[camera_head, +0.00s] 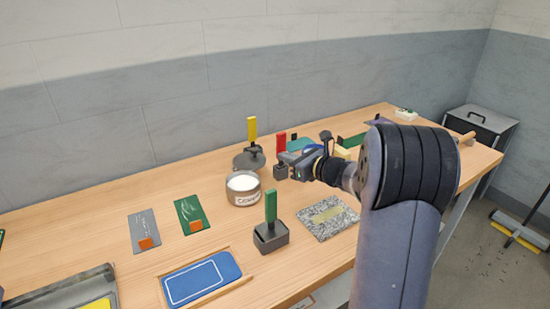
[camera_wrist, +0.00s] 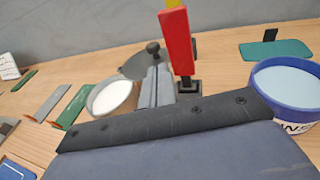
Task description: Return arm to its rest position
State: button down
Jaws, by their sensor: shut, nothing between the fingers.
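My arm rises at the right of the head view and reaches left over the bench. My gripper (camera_head: 284,168) is above the middle of the bench, close to the red-handled tool (camera_head: 281,142). In the wrist view, my grey gripper fingers (camera_wrist: 157,78) are together with nothing seen between them. The red handle also stands just right of them in that view (camera_wrist: 178,42). I cannot tell whether the gripper touches anything. Part of the bench behind my arm is hidden.
A tub of white paste (camera_head: 243,199), a yellow-handled tool (camera_head: 252,130) and a green-handled tool (camera_head: 271,220) stand near the gripper. A blue tub (camera_wrist: 262,108) is at the right of the wrist view. A speckled slab (camera_head: 345,222) and blue panel (camera_head: 203,278) lie in front.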

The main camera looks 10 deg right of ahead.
jog(key=v, duration=0.6)
jog(key=shift+w+d+f, duration=0.1)
jog(key=shift+w+d, duration=0.1)
jog(key=shift+w+a, duration=0.1)
